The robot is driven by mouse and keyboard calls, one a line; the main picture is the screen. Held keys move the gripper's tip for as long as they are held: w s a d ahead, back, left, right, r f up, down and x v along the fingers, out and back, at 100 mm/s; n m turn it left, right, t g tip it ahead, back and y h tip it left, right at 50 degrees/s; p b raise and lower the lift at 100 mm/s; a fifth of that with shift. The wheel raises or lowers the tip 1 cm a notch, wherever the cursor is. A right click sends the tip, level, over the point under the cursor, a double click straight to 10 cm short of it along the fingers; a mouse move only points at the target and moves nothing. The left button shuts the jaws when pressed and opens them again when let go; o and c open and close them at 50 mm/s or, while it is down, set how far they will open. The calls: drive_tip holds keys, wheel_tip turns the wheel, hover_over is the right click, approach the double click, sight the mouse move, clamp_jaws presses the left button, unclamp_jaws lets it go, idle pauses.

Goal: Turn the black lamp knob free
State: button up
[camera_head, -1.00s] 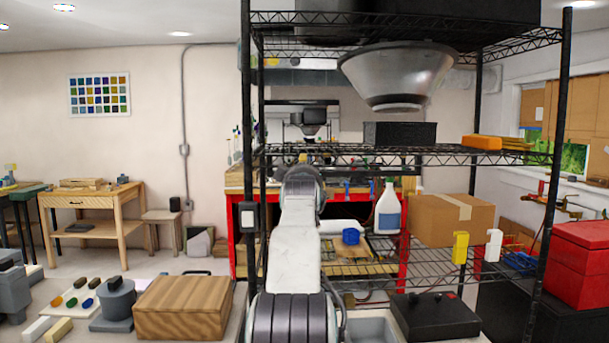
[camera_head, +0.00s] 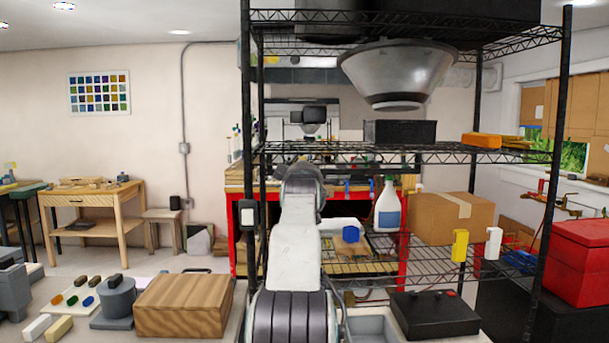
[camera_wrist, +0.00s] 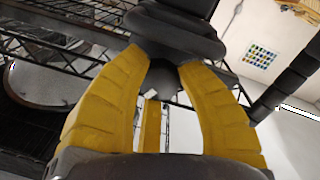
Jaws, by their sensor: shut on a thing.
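In the wrist view, my gripper (camera_wrist: 165,66) has its two yellow fingers closed in on a dark rounded part (camera_wrist: 163,79), which appears to be the black lamp knob. A larger black body (camera_wrist: 178,38), seemingly of the lamp, sits right above and across the fingertips. The knob's edges blend into this dark body, so I cannot tell its turn or whether it is loose. In the head view, my own arm covers the gripper and the knob.
A black wire shelf (camera_head: 470,152) stands around the arm's reach. A wooden block (camera_head: 183,304) and a black box (camera_head: 434,314) lie low in front.

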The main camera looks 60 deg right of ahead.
drive_tip(key=shift+n, duration=0.6)
drive_tip(key=o, duration=1.2)
drive_tip(key=shift+f, duration=0.1)
